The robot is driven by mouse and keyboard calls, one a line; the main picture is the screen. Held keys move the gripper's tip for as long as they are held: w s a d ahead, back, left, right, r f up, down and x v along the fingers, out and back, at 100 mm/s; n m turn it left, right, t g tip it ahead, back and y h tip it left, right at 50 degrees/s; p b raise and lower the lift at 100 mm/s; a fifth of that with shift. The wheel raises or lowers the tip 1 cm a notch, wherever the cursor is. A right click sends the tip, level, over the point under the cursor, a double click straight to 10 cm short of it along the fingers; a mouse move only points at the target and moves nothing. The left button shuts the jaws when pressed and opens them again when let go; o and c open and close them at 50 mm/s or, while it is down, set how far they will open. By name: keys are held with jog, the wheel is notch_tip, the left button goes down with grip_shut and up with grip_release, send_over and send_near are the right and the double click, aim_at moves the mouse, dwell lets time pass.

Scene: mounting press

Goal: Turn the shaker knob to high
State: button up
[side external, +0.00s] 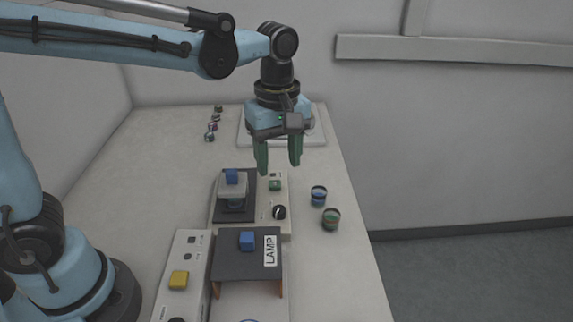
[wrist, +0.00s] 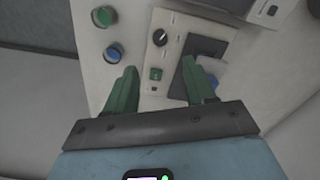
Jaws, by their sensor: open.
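The shaker (side external: 222,208) is a pale panel with a dark platform carrying a clear container topped by a blue block (side external: 231,176). Its black knob (side external: 279,212) sits on the right strip, in front of a green button (side external: 275,185). In the wrist view the knob (wrist: 160,37) shows a light pointer mark, but I cannot read its setting. My gripper (side external: 278,167) is open and empty, pointing down above the panel's back end. In the wrist view its green fingers (wrist: 159,66) are spread either side of the green button (wrist: 156,74), with the knob beyond them.
Two round jars, one blue-topped (side external: 318,195) and one green-topped (side external: 331,218), stand right of the shaker. A dark LAMP stand (side external: 230,266) is in front, beside a panel with a yellow button (side external: 179,280). Several small vials (side external: 211,127) and a white tray (side external: 316,138) are at the back.

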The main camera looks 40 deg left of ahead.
aim_at(279, 209)
notch_tip(279, 209, down, 12)
jog(key=shift+r, duration=0.1)
dwell(0.5)
grip_shut()
dwell(0.3)
